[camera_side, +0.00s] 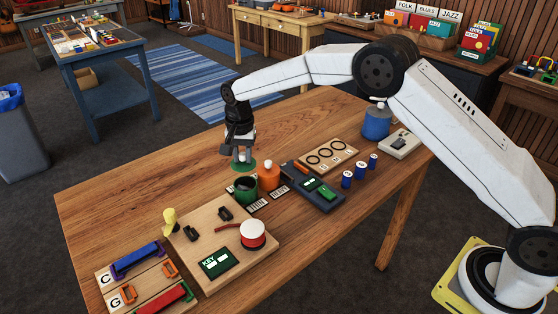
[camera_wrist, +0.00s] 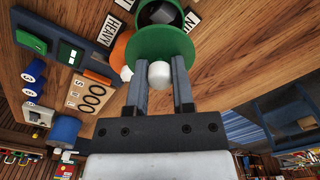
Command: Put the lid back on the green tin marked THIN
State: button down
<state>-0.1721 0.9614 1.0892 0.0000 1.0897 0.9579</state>
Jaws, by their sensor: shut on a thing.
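My gripper (camera_side: 241,158) is shut on the white knob (camera_wrist: 158,74) of the green lid (camera_wrist: 158,48), one finger on each side of it. In the side view the lid (camera_side: 243,167) hangs above the table, just above and behind the green tin (camera_side: 246,189). The tin is open at the top and stands upright on the table. In the wrist view the tin (camera_wrist: 172,8) shows past the lid's far edge, its dark inside partly uncovered. The lid hides the rest. The label in front of the green tin (camera_side: 258,204) is too small to read.
An orange tin (camera_side: 269,178) with a knobbed lid stands close to the green tin's right; a label reading HEAVY (camera_wrist: 117,27) lies near it. A board with a red-and-white round item (camera_side: 253,235) lies in front. A blue tin (camera_side: 376,124) stands at the far right. The table's back left is clear.

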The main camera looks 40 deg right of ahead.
jog(key=shift+f, duration=2.85)
jog(key=shift+f, duration=0.2)
dwell(0.4)
grip_release()
dwell(0.3)
jog(key=shift+r, duration=0.15)
jog(key=shift+r, duration=3.35)
grip_shut()
